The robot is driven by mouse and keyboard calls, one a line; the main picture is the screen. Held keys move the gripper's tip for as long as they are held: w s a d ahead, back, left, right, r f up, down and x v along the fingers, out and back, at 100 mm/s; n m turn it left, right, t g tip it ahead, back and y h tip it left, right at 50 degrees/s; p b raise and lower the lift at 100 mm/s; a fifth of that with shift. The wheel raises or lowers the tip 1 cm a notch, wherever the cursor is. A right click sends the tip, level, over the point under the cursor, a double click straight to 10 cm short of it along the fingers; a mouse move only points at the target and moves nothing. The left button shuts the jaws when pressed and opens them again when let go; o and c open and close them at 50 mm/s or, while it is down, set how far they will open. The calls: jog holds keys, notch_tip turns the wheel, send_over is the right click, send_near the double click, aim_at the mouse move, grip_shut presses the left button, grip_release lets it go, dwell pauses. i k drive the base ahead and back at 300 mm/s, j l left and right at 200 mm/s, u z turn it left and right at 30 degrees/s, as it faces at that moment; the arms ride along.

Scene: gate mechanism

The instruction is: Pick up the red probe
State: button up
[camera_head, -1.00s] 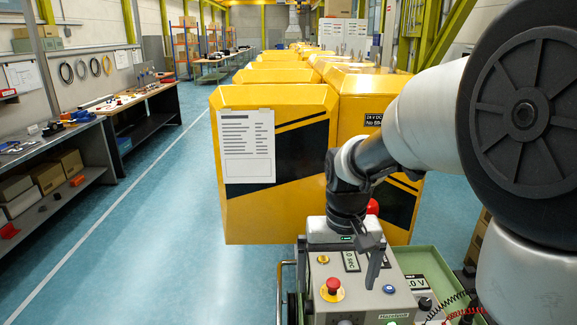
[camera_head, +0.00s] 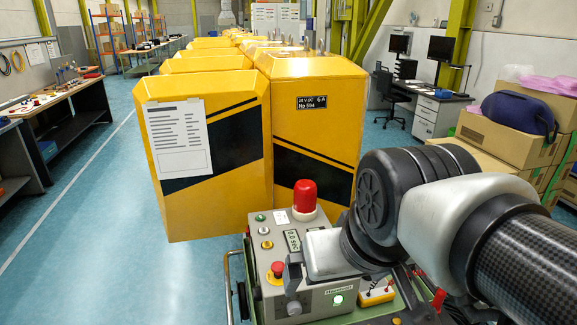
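A small red piece (camera_head: 438,298) shows at the lower right among dark and red leads, beside the grey control box (camera_head: 318,290). It is partly hidden by my arm, and I cannot tell for sure that it is the red probe. My gripper (camera_head: 291,274) is in front of the control box, near its red emergency button (camera_head: 277,270). Its fingers are small and dark against the box, and the gap between them cannot be made out. I see nothing clearly held in it.
A red dome lamp (camera_head: 305,194) stands at the back of the control box. A small yellow device (camera_head: 377,293) lies to its right. Yellow cabinets (camera_head: 318,120) stand behind. Cardboard boxes (camera_head: 508,140) are stacked at right. Blue floor (camera_head: 130,260) is clear at left.

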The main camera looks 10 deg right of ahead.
aim_at(440, 295)
jog(key=l+z, duration=0.4)
jog(key=i+l+z, duration=0.15)
jog(key=l+z, duration=0.3)
jog(key=k+j+z, duration=0.25)
jog(key=k+j, duration=0.15)
jog(key=k+j+z, duration=0.3)
jog(key=k, duration=0.25)
jog(key=i+l+u, duration=0.35)
jog(key=i+l, duration=0.8)
jog(key=l, duration=0.15)
